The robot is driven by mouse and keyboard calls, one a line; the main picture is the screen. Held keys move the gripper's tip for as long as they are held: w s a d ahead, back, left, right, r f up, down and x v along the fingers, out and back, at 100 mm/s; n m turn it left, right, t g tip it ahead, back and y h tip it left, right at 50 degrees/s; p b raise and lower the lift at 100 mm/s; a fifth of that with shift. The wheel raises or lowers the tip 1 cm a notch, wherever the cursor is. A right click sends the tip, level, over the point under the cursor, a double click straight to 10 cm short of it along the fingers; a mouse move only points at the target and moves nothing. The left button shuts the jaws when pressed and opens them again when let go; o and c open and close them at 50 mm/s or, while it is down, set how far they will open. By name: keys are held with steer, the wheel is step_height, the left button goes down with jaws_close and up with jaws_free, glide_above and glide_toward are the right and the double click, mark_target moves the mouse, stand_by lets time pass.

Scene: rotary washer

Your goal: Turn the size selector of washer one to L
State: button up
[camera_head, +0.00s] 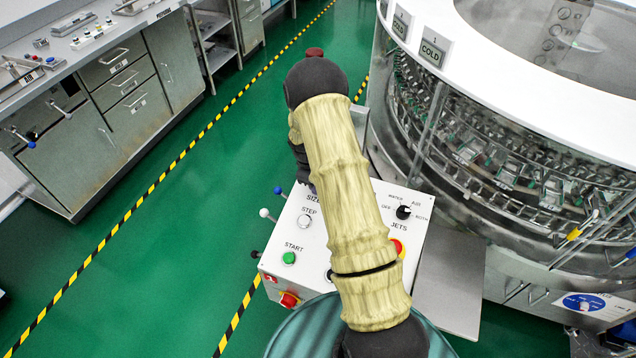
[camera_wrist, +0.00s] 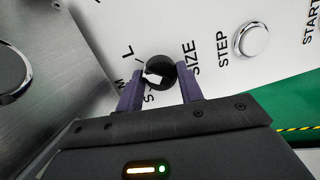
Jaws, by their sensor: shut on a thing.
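The size selector (camera_wrist: 160,73) is a small round black knob with a white mark, on a white panel in the wrist view. The letters L, M and S stand around its left and lower sides, and SIZE is printed to its right. The white mark is on the knob's lower left side; I cannot tell exactly which letter it faces. My gripper (camera_wrist: 158,75) has its two purple fingers on either side of the knob, shut on it. In the head view my arm hides the knob; the control panel (camera_head: 270,265) shows around the arm.
The panel has a silver STEP button (camera_wrist: 250,40), a green START button (camera_head: 289,258), a JETS knob (camera_head: 403,212) and red buttons. A large round washer (camera_head: 470,130) with glass stands at right. A steel bench (camera_head: 130,90) is at left, with green floor between.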

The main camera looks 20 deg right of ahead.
steer(key=shift+w+r+m, duration=0.1)
steer(key=shift+w+m, duration=0.05)
steer(key=shift+m, duration=0.35)
steer(key=o, duration=1)
steer(key=b+v, duration=0.2)
steer(key=v, duration=1.5)
steer(key=shift+r, duration=0.2)
